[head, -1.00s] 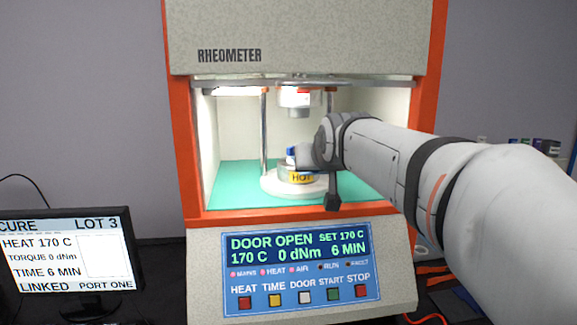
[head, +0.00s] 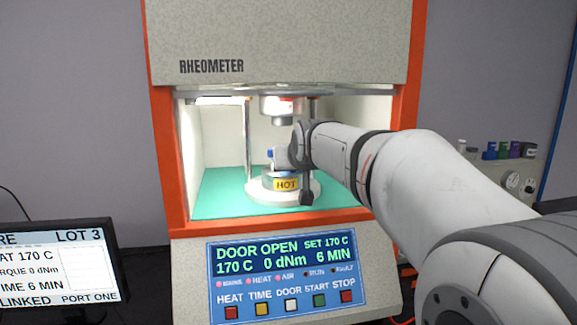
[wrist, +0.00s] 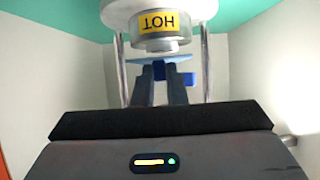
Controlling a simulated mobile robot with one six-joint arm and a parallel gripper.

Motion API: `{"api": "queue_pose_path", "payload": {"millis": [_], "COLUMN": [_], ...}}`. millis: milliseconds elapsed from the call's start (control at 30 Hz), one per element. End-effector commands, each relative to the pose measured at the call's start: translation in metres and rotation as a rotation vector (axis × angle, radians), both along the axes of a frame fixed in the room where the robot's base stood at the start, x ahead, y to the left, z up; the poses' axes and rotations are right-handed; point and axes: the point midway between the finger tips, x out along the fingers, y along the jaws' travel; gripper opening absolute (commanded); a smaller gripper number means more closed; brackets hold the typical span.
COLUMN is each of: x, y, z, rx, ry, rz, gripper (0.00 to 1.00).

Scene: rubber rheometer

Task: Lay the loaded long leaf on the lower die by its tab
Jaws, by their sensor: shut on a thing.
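The lower die (head: 268,183) is a round metal block with a yellow HOT label, on a white round base (head: 258,190) inside the open chamber. It shows upside down at the top of the wrist view (wrist: 185,35). My gripper (wrist: 163,72) is shut on a blue piece (wrist: 188,78), which I take to be the leaf's tab. A pale blue flat piece (wrist: 143,61), apparently the leaf, lies across the fingertips beside the die. In the head view a bit of blue (head: 270,153) shows just above the die. My wrist hides most of the leaf; its load cannot be made out.
The upper die (head: 282,107) hangs above. Metal posts (head: 249,140) stand beside the lower die, and the orange frame (head: 166,150) edges the opening. The chamber floor (head: 217,190) is clear at left. The panel (head: 283,270) reads DOOR OPEN, 170 C.

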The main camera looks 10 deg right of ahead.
Motion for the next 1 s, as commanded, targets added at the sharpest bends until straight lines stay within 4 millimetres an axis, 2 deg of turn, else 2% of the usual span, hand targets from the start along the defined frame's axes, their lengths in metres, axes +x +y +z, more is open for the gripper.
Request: {"api": "queue_pose_path", "payload": {"millis": [800, 1000], "x": [0.050, 0.049], "y": [0.000, 0.000], "z": [0.001, -0.013], "rx": [0.000, 0.000], "ry": [0.000, -0.001], "rz": [0.000, 0.000], "gripper": [0.00, 0.00]}}
